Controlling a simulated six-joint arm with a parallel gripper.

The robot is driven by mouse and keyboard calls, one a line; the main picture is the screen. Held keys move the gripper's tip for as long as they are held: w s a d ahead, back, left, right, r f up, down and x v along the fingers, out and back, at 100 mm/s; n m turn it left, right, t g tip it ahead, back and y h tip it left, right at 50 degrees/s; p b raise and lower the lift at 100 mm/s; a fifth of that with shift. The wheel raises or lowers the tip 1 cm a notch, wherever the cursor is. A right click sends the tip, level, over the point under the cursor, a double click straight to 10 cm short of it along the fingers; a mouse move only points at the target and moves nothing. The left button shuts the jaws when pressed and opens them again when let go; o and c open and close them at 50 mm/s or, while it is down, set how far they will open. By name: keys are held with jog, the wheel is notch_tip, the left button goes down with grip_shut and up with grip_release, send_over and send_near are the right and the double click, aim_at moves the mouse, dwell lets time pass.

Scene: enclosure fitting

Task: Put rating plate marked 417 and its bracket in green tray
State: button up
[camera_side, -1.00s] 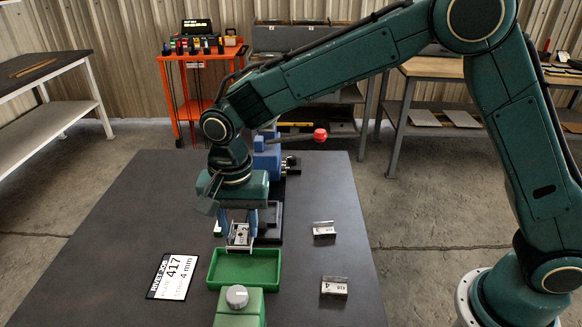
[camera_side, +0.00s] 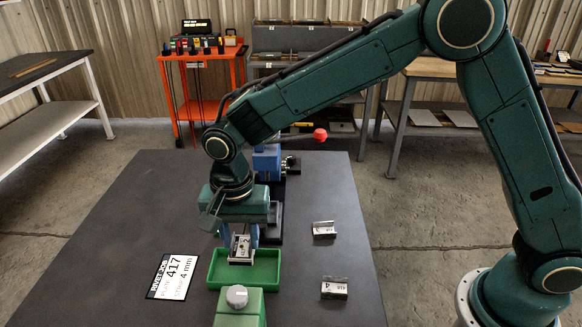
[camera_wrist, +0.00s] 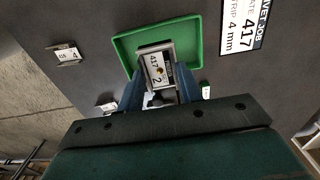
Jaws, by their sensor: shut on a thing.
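My gripper (camera_side: 241,243) is shut on a bracket (camera_side: 241,260) with a pale rating plate (camera_side: 240,246) in it. In the wrist view the plate (camera_wrist: 155,70) reads 417, with a 2 beside a small brass-coloured spot. The bracket's grey frame (camera_wrist: 170,50) surrounds the plate between the two blue fingers (camera_wrist: 163,90). The green tray (camera_side: 274,268) lies below, and the held pieces overlap its back part in the side view. In the wrist view they are over the tray (camera_wrist: 197,40). I cannot tell whether they touch its floor.
A card (camera_side: 173,276) reading 417 and 4 mm lies left of the tray. Two other brackets with plates lie to the right, one farther back (camera_side: 324,230) and one nearer (camera_side: 334,288). A green block with a grey knob (camera_side: 237,296) stands in front. A blue machine (camera_side: 267,160) stands behind.

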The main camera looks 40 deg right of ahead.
aim_at(242, 247)
jog(key=shift+f, duration=2.6)
jog(key=shift+f, duration=0.5)
jog(key=o, duration=1.2)
jog(key=shift+r, duration=0.1)
